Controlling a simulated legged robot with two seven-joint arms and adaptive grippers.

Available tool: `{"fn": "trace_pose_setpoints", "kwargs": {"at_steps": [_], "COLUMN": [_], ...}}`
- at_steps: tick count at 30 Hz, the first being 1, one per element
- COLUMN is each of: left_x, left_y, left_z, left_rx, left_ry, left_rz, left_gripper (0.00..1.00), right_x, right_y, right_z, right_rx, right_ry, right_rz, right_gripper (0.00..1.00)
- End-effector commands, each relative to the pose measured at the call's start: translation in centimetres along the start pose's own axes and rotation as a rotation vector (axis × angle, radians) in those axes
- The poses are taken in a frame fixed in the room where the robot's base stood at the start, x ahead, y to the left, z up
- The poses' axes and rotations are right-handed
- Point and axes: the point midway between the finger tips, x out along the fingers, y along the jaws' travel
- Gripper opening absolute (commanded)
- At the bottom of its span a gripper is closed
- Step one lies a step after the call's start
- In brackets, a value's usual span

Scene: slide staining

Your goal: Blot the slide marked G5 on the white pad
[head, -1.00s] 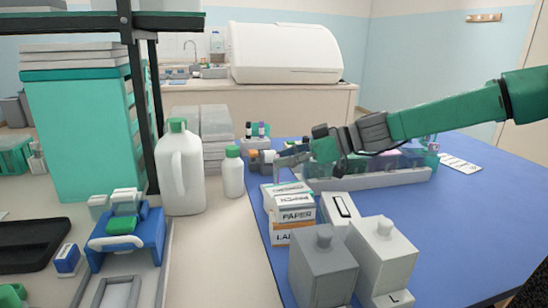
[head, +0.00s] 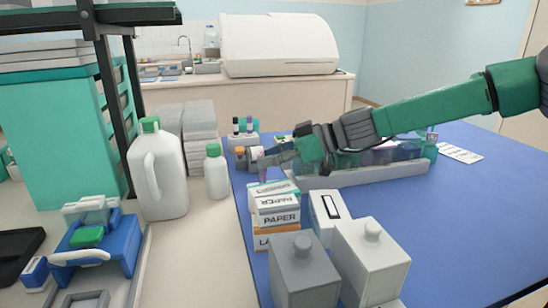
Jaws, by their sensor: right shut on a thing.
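My right gripper (head: 268,158) reaches in from the right over the far left part of the blue mat. It is shut on a thin purplish thing (head: 261,166), small and partly hidden by the fingers. No G5 mark can be read on it, so I cannot tell whether it is the slide. A row of staining jars in a pale tray (head: 375,174) stands behind and under my right arm. A white card with dark marks (head: 460,153) lies flat at the far right. I cannot make out the white pad for certain. My left gripper is out of view.
Stacked paper boxes (head: 277,219), a grey canister (head: 303,272) and a pale canister (head: 371,262) stand at the front of the mat (head: 470,220). A white jug (head: 157,175) and small bottle (head: 216,175) stand left. The mat's right side is clear.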

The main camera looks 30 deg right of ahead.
Motion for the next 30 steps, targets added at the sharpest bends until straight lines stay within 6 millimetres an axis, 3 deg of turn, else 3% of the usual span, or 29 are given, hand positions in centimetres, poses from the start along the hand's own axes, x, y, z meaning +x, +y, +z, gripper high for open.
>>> {"fn": "trace_pose_setpoints", "kwargs": {"at_steps": [30], "left_x": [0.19], "left_y": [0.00], "left_z": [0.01], "left_rx": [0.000], "left_ry": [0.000], "left_rz": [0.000], "left_gripper": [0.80], "right_x": [-0.32], "right_y": [0.01], "right_z": [-0.18], "right_rx": [-0.002], "right_ry": [0.006], "right_rz": [-0.002], "right_gripper": [0.00]}}
